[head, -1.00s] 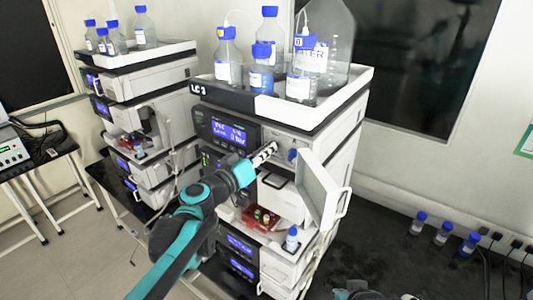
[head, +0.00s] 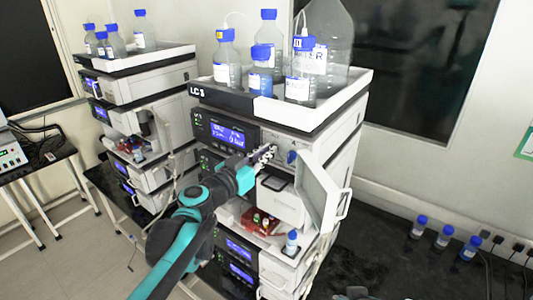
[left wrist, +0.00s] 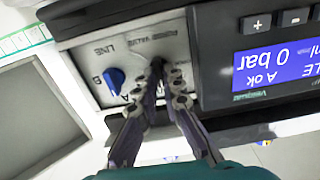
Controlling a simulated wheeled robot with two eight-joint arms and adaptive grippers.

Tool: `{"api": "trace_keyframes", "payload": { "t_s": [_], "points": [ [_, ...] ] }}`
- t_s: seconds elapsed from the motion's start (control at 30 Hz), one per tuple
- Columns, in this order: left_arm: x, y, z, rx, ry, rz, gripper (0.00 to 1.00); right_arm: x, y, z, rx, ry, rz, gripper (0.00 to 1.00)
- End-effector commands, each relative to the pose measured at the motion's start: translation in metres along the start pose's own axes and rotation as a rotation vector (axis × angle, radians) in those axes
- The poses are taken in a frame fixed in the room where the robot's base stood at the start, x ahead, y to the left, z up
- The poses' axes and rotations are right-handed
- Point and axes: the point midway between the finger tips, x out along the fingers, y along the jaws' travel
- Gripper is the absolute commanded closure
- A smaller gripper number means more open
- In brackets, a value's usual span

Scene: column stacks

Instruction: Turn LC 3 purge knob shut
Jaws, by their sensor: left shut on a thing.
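The LC 3 stack (head: 200,91) stands in the middle of the head view. Its pump module has a lit blue display (head: 228,135), which shows upside down in the left wrist view (left wrist: 275,68) and reads 0 bar and A ok. My left gripper (head: 270,151) is at the pump's front panel, right of the display. In the left wrist view its fingers (left wrist: 167,74) are closed in at the dark purge knob (left wrist: 172,73) under the PURGE VALVE label; the fingers hide much of the knob. A blue selector knob (left wrist: 115,78) marked A, B and LINE sits beside it, apart from the fingers.
An open white door (head: 322,192) juts out right of and below the gripper. Several blue-capped bottles (head: 261,80) stand in the top tray. A second stack (head: 150,85) stands at left. Small bottles (head: 443,236) stand on the dark bench (head: 385,240).

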Motion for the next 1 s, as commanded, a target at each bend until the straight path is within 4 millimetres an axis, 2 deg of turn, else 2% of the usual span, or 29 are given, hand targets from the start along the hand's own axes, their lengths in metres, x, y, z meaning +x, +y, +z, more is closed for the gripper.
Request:
{"api": "trace_keyframes", "payload": {
  "t_s": [0.3, 0.4, 0.77, 0.87, 1.0],
  "points": [
    [-0.001, 0.001, 0.002, 0.006, -0.002, 0.002, 1.0, 0.0, 0.0, 0.0, 0.0, 0.0, 0.0, 1.0],
    [-0.001, 0.001, 0.002, 0.005, -0.002, 0.002, 0.72, 0.0, 0.0, 0.0, 0.0, 0.0, 0.0, 1.0],
    [-0.003, 0.0, 0.001, 0.002, -0.001, 0.0, 0.72, 0.0, 0.0, 0.0, 0.0, 0.0, 0.0, 1.0],
    [-0.014, 0.0, 0.0, 0.002, -0.001, -0.001, 0.72, 0.0, 0.0, 0.0, 0.0, 0.0, 0.0, 1.0],
    [-0.043, -0.001, 0.001, 0.002, -0.001, -0.003, 0.72, 0.0, 0.0, 0.0, 0.0, 0.0, 0.0, 1.0]
  ]
}}
